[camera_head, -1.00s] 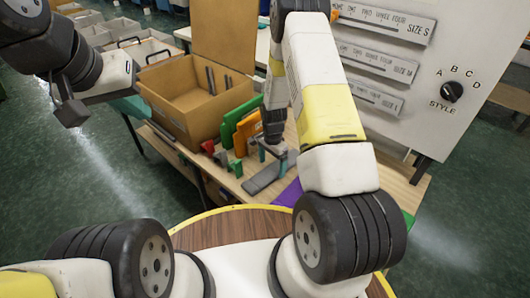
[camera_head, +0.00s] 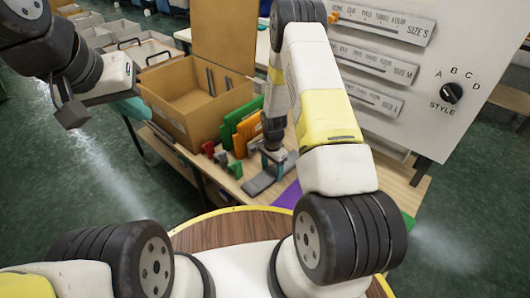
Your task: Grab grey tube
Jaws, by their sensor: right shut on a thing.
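The grey tube (camera_head: 258,184) shows as a flat grey piece low over the wooden table, in front of the green and orange pieces. My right gripper (camera_head: 273,158) points down at its far right end and is shut on it. The fingers partly cover that end, and I cannot tell whether the tube still touches the table. My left gripper (camera_head: 71,113) hangs at the far left, away from the table, with nothing visible in it; its finger gap cannot be made out.
An open cardboard box (camera_head: 165,105) with grey strips inside stands behind left. Green (camera_head: 238,118) and orange (camera_head: 246,133) pieces stand beside it, with small red and green ones in front. A purple piece (camera_head: 288,195) lies right. A white panel (camera_head: 400,75) with a style dial rises at right.

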